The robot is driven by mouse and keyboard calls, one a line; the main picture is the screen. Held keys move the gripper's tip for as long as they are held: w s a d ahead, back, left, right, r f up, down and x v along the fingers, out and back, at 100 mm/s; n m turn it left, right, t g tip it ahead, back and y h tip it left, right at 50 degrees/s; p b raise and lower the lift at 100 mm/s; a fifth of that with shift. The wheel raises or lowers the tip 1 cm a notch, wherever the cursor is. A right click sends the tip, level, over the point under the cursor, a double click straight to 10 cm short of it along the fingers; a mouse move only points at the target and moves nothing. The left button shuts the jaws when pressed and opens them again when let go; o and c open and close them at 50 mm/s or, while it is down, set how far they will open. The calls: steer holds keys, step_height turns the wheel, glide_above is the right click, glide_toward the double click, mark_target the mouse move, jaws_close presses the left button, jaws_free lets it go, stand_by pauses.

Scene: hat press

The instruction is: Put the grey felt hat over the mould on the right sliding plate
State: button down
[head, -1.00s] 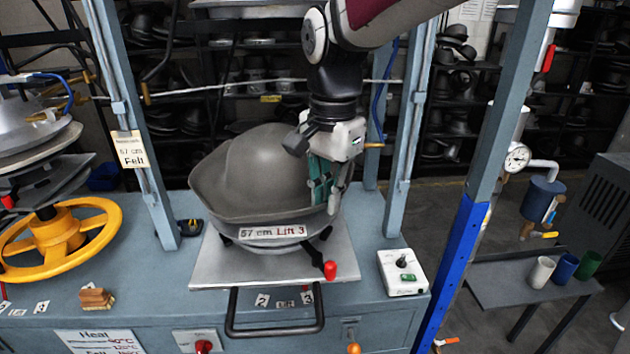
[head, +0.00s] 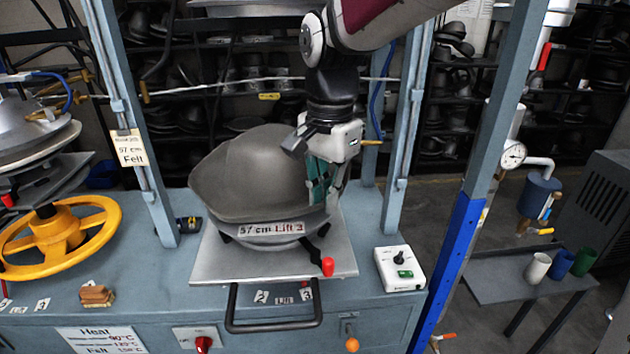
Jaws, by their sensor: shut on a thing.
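The grey felt hat (head: 255,175) sits over the round metal mould (head: 268,230) on the right sliding plate (head: 225,268), its brim low around the mould. The mould's lower rim, with a "57 cm" label, shows below the brim. My gripper (head: 322,190) is at the hat's right side, pointing down, with its fingers shut on the hat's edge. The hat hides most of the mould, so I cannot tell whether it is fully seated.
Blue press posts (head: 135,130) stand left and right of the plate. A white control box (head: 400,269) sits to the right and a yellow handwheel (head: 60,238) to the left. A black handle (head: 273,322) projects in front. Shelves of hat moulds fill the back.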

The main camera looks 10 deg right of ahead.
steer(key=c, duration=1.6)
jaws_free()
steer(key=shift+c, duration=0.2)
step_height(320, 180, up, 12)
steer(key=shift+s, duration=0.15)
steer(key=shift+d, duration=0.15)
steer(key=s+d+f+n+t, duration=0.2)
steer(key=s+d+f+n, duration=0.2)
steer(key=s, duration=0.4)
steer(key=s+d+f+n+t+b, duration=0.1)
steer(key=s+d+f+n+t, duration=0.2)
steer(key=s+d+f+n, duration=0.2)
steer(key=s+d, duration=0.1)
steer(key=s, duration=0.2)
steer(key=shift+s+d+f+n, duration=0.15)
steer(key=shift+s+d+n, duration=0.1)
steer(key=shift+d+n, duration=0.15)
